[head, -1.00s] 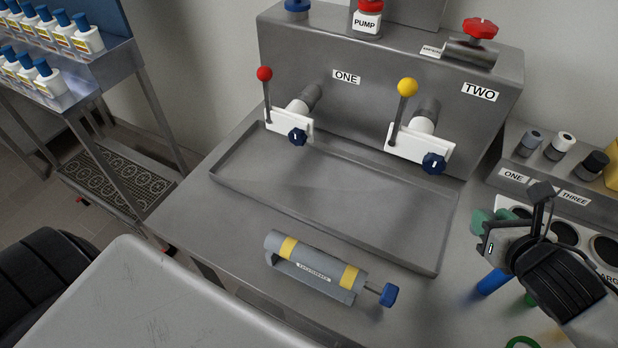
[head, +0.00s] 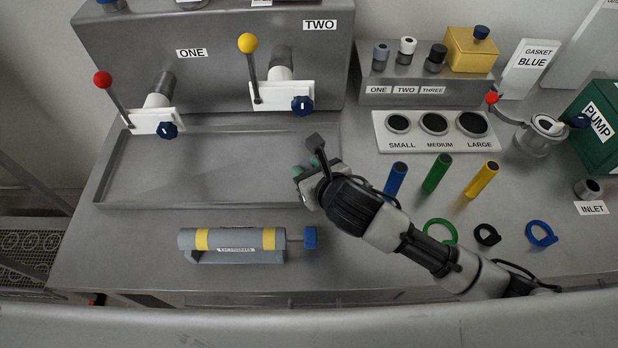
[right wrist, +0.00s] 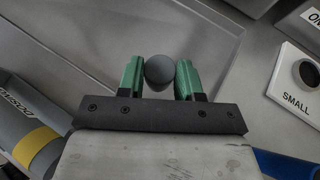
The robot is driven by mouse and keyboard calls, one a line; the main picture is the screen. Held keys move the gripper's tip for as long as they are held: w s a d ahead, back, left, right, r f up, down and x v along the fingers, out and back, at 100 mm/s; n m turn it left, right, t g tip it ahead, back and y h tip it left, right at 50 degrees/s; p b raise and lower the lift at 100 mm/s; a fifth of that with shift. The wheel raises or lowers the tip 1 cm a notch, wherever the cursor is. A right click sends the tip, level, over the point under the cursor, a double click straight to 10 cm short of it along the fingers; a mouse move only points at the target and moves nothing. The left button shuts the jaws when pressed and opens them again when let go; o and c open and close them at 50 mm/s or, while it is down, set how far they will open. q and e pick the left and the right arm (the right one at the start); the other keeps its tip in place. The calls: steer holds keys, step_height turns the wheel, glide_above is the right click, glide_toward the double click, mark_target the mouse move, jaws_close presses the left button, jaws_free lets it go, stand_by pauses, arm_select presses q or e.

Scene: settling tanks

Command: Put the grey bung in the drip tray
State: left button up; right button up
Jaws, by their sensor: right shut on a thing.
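The drip tray (head: 215,203) is a wide, shallow grey metal tray on the bench, below the two valves. My right gripper (head: 312,172) is at the tray's right end in the head view. In the right wrist view, its green fingers (right wrist: 160,78) are shut on the grey bung (right wrist: 159,71), which shows as a rounded grey end. The tray's floor and rim (right wrist: 236,32) show behind it there. The bung's height above the tray is hard to tell. In the head view the gripper hides the bung. My left gripper is not in view.
A grey cylinder with yellow bands (head: 230,240) lies in front of the tray. Blue (head: 395,180), green (head: 437,174) and yellow (head: 482,180) tubes stand to the right, near a SMALL-MEDIUM-LARGE block (head: 435,146). A lever valve with a red knob (head: 103,79) overhangs the tray's left.

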steer(key=shift+f, duration=1.8)
steer(key=shift+f, duration=0.1)
steer(key=o, duration=1)
steer(key=shift+c, duration=0.2)
steer(key=shift+s+d, duration=0.1)
steer(key=v, duration=1.2)
